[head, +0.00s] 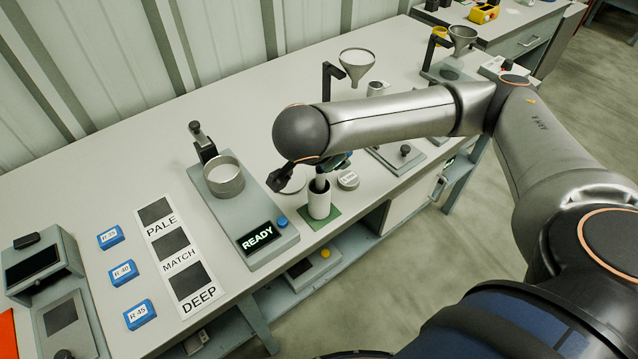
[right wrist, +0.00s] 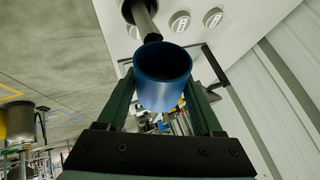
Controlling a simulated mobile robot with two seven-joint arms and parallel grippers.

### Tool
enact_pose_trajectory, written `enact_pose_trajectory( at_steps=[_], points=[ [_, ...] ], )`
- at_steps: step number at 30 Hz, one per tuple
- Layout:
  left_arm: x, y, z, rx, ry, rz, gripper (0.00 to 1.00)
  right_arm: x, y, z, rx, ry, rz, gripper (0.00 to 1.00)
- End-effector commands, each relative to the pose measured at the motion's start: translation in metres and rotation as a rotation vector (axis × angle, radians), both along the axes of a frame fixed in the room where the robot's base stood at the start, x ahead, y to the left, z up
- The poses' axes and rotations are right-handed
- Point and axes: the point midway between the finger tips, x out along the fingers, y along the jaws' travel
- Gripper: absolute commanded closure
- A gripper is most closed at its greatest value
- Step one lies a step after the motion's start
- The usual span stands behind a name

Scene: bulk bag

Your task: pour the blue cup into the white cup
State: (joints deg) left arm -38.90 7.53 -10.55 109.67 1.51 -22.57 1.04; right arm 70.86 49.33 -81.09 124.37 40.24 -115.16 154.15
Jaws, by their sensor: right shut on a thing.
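The white cup (head: 319,203) stands upright on a green mat at the bench's front edge. My right gripper (right wrist: 165,84) is shut on the blue cup (right wrist: 163,66), with a green finger on each side. The blue cup's open rim faces the white cup in the right wrist view. A grey cylindrical column runs between the blue cup's rim and the white cup's mouth; I cannot tell whether it is a stream or a solid rod. In the head view my arm mostly hides the gripper and blue cup, just above the white cup. My left gripper is out of view.
Left of the white cup is a scale (head: 268,238) reading READY, carrying a metal pan (head: 224,178). A round labelled puck (head: 348,180) lies to the right. A funnel stand (head: 357,65) is behind. A PALE/MATCH/DEEP card (head: 178,258) and blue blocks (head: 123,273) lie left.

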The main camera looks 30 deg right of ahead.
Motion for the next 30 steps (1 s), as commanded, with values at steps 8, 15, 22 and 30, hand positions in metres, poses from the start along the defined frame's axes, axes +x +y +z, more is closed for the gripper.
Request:
enact_pose_trajectory(
  at_steps=[8, 15, 22, 30],
  points=[
    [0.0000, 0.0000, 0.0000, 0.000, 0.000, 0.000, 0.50, 0.0007, 0.0041, 0.0035, -0.092, -0.008, 0.002, 0.96],
    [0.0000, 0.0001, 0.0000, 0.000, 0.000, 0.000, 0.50, -0.0002, 0.0028, 0.0031, -0.110, -0.006, -0.003, 0.96],
    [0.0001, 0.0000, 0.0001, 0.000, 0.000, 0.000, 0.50, -0.0002, 0.0029, 0.0030, -0.109, -0.006, -0.003, 0.96],
    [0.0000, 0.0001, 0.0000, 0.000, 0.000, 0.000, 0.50, -0.0013, -0.0038, -0.0021, 0.019, 0.003, -0.010, 0.96]
  ],
)
